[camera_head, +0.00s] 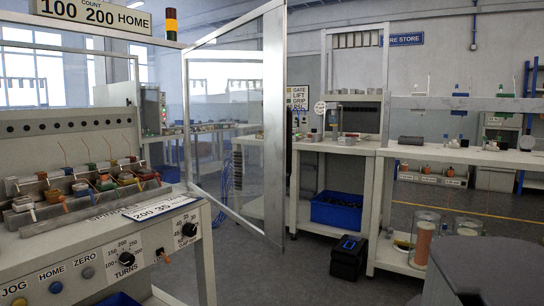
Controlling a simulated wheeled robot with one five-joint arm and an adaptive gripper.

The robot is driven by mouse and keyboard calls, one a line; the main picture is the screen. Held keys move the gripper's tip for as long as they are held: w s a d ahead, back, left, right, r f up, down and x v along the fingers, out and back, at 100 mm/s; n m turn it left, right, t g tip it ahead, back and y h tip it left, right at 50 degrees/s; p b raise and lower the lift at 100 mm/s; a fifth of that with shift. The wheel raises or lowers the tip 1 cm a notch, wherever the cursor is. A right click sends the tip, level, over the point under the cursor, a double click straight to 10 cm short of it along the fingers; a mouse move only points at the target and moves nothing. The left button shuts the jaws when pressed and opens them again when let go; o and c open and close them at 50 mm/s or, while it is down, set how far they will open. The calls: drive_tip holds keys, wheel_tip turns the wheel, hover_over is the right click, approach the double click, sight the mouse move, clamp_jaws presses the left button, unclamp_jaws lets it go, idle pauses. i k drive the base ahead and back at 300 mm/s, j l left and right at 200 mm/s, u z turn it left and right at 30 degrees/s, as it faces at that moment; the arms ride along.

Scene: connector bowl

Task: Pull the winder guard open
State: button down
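The winder guard (274,120) is a clear panel in a pale metal frame, in the middle left of the head view. It stands out at an angle from the right end of the winder (70,130), with its right upright nearer to me than its left side. The winder's front, with its row of coloured terminals and wires, is uncovered in the visible part. I cannot make out a handle on the guard. My gripper is not in view, and nothing is seen touching the guard.
A control panel with a turns dial (126,259) fronts the winder. Shelving (450,155) with jars stands right, a blue bin (337,209) under the bench beside it. A black box (349,257) sits on the floor. Grey floor (300,275) is clear in the middle.

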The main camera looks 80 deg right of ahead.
sight(278, 120)
drive_tip(key=i+z, duration=0.95)
drive_tip(key=i+j+z, duration=0.3)
drive_tip(key=z, duration=0.15)
drive_tip(key=i, duration=0.05)
